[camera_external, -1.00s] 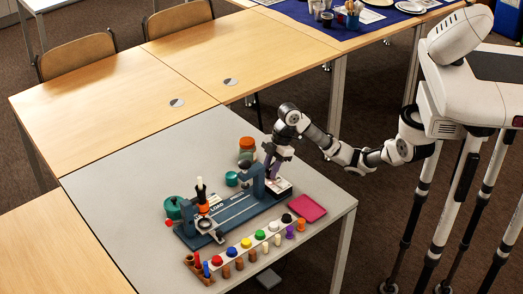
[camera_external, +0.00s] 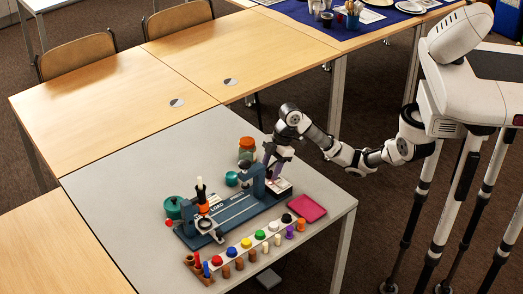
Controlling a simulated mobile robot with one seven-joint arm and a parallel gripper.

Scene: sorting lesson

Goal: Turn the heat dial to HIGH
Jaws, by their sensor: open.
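A dark blue apparatus (camera_external: 230,214) marked "LOAD" lies on the grey table, with an upright blue post (camera_external: 258,182) toward its right end. A small white-and-dark box (camera_external: 280,189) stands at that right end, below my gripper. I cannot make out the heat dial or its HIGH mark; it may be hidden by my gripper or too small to see. My gripper (camera_external: 269,168) points down just behind the post and close to the box. It is open and I see nothing held in it. I cannot tell whether it touches anything.
A rack with several coloured pegs (camera_external: 240,252) lies in front. A magenta tray (camera_external: 307,208) is at the right. A green pot (camera_external: 173,208), a teal lid (camera_external: 232,179) and an orange-topped jar (camera_external: 247,151) stand around the apparatus. The grey table's back left is clear.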

